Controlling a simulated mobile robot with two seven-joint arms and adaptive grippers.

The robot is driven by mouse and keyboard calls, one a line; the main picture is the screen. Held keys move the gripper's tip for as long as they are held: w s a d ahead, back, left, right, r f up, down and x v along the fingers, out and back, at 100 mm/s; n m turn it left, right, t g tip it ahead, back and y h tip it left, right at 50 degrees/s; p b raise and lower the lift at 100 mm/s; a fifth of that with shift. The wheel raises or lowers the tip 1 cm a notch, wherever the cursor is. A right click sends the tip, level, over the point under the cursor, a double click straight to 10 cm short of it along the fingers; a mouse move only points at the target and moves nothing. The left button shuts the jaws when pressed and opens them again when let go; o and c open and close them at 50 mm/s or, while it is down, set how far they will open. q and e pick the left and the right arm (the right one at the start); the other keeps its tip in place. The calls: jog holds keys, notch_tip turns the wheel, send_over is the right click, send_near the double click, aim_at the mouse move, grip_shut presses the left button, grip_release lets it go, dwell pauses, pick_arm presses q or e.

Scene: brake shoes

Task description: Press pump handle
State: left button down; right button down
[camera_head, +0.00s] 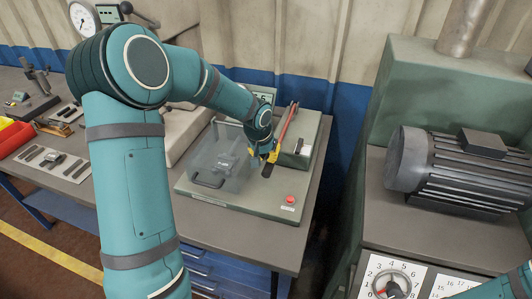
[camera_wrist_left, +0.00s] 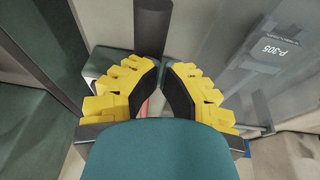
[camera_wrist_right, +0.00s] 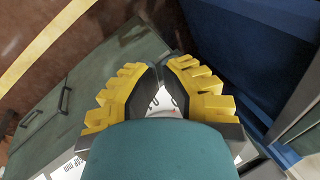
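The pump handle (camera_head: 285,128) is a slanted lever with a red-orange shaft and a dark grip at its near lower end. It stands on the right part of the grey-green test bench unit (camera_head: 240,204). My left gripper (camera_head: 271,153) is at the grip end of the handle. In the left wrist view its yellow fingers (camera_wrist_left: 162,66) are nearly together, with the dark grip (camera_wrist_left: 152,28) just beyond the tips and the red shaft below between them. Whether they touch the handle is unclear. My right gripper (camera_wrist_right: 157,68) is shut and empty.
A clear cover (camera_head: 217,163) with a dark handle is left of the lever. A red button (camera_head: 290,199) is at the unit's front right. A motor (camera_head: 455,168) and a dial (camera_head: 391,284) stand to the right. A gauge (camera_head: 83,19) is at upper left.

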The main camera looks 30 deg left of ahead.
pick_arm(q)
jog(key=shift+s+f, duration=0.25)
jog(key=shift+f, duration=0.3)
jog(key=p+v, duration=0.4)
jog(key=v, duration=1)
jog(key=shift+s, duration=0.3)
